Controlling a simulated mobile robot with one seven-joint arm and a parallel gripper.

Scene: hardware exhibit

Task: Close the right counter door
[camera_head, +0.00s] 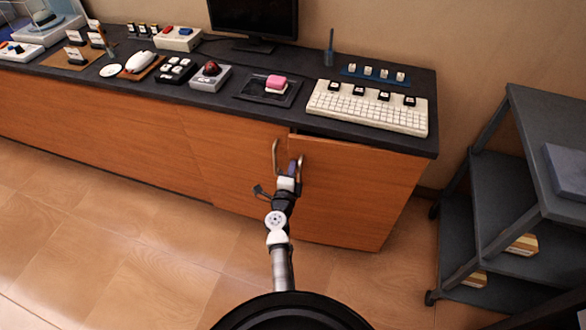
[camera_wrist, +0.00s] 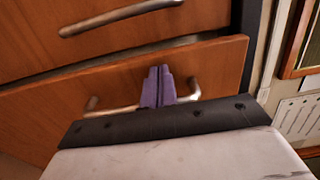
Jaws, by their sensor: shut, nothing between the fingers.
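The right counter door (camera_head: 362,195) is an orange-brown wooden panel at the right end of the counter. It stands slightly ajar, with a dark gap along its top edge. It also shows in the wrist view (camera_wrist: 215,65), its free edge standing out from the neighbouring door. Its metal handle (camera_head: 301,171) is partly hidden by my gripper (camera_head: 292,168). In the wrist view, my gripper's purple fingers (camera_wrist: 158,85) are together and empty. They overlap the middle of the handle (camera_wrist: 193,91); whether they touch it or the door I cannot tell.
The left counter door (camera_head: 235,155) with its handle (camera_head: 275,157) looks flush. The dark countertop (camera_head: 225,100) holds a keyboard (camera_head: 370,108), a monitor (camera_head: 253,20) and several small exhibits. A grey shelf cart (camera_head: 510,190) stands to the right. Tiled floor (camera_head: 130,260) is clear on the left.

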